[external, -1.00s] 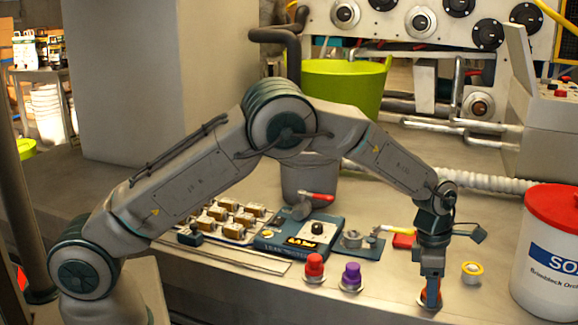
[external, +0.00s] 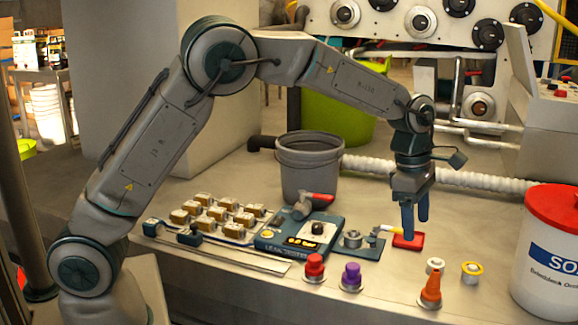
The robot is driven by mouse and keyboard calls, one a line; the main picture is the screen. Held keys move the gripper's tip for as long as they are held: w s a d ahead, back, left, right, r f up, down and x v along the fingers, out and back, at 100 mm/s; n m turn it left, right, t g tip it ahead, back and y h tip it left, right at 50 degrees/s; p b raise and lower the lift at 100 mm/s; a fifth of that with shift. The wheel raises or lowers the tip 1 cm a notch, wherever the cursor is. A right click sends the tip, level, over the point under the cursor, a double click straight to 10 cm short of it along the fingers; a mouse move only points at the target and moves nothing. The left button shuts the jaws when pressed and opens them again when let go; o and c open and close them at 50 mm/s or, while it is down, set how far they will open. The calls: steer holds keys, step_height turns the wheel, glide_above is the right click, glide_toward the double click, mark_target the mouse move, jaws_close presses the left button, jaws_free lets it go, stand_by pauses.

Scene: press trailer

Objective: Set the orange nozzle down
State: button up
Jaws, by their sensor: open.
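The orange nozzle (external: 431,288) stands upright on the bench near its front edge, with its wider base down and its narrow tip up. My gripper (external: 414,222) is up and to the left of the nozzle, apart from it, with its blue fingers pointing down. The fingers are open and hold nothing. In the picture they overlap a small red tray (external: 411,243) on the bench.
A leak tester (external: 300,232) lies left. A white tub with red lid (external: 550,255) stands right. A grey bucket (external: 310,165) is behind.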

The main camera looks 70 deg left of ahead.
steer(key=s+a+r+m, duration=0.35)
steer(key=s+m, duration=0.25)
steer(key=s, duration=0.2)
steer(key=s+a+r+m, duration=0.2)
steer(key=s+r+m, duration=0.25)
steer(key=s, duration=0.35)
steer(key=s+a+f+m, duration=0.1)
steer(key=s+m, duration=0.5)
steer(key=s, duration=0.3)
steer(key=s+a+f+m+t+y, duration=0.1)
steer(key=s+a+f+m, duration=0.1)
steer(key=s+m, duration=0.5)
steer(key=s, duration=0.3)
steer(key=shift+a+f, duration=0.15)
steer(key=shift+m, duration=0.25)
step_height(320, 180, up, 6)
steer(key=p, duration=0.5)
steer(key=shift+r+t+p, duration=0.2)
steer(key=shift+t+p, duration=0.1)
steer(key=shift+p, duration=0.1)
